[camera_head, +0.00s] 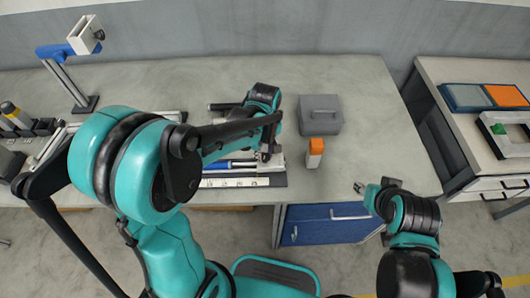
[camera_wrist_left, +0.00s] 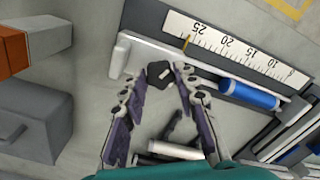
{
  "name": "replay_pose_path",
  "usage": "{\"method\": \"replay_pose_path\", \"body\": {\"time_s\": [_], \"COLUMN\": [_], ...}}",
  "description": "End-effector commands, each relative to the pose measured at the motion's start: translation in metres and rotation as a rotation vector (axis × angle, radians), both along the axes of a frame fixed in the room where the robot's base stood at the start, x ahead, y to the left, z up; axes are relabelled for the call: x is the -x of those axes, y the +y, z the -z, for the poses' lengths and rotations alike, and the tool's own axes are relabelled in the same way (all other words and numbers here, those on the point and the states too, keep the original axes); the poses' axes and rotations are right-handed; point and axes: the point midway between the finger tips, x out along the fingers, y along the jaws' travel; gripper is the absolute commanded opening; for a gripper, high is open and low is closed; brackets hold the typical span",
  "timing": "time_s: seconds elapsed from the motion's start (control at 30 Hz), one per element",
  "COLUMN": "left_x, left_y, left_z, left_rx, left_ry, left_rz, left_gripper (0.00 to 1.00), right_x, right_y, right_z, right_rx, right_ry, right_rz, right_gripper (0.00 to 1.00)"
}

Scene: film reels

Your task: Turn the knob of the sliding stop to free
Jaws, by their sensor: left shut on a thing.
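In the left wrist view a small dark knob (camera_wrist_left: 160,74) with a pale mark sits between the fingertips of my left gripper (camera_wrist_left: 160,78), which is shut on it. The knob is at the end of a light rail, near the 25 end of a white scale (camera_wrist_left: 235,50). In the head view my left gripper (camera_head: 266,153) is over the right end of the measuring device (camera_head: 275,180), and the arm hides the knob. My right gripper (camera_head: 377,187) is off the table's front edge, away from the device; its opening is unclear.
A blue cylinder (camera_wrist_left: 248,94) lies along the rail. A grey box with a handle (camera_head: 320,115) and an orange-and-grey block (camera_head: 315,152) stand to the right of the device. A blue drawer unit (camera_head: 325,224) is below. The table's right part is clear.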

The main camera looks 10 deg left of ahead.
Motion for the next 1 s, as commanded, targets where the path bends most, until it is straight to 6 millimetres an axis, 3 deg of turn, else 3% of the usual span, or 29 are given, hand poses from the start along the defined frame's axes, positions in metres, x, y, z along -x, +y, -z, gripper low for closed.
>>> {"method": "replay_pose_path", "body": {"time_s": [0.5,1.0], "left_x": [-0.0004,-0.0004], "left_y": [0.0,0.0], "left_z": [0.0,0.0001], "left_rx": [0.0,0.0], "left_ry": [0.0,0.0], "left_rz": [-0.354,-0.428], "left_gripper": [0.01,0.01], "right_x": [0.0001,0.0], "right_y": [0.0,0.0], "right_z": [-0.0004,-0.0005], "right_rx": [0.0,0.0], "right_ry": [0.0,0.0], "right_rz": [0.0,0.0], "right_gripper": [0.4,0.4]}}
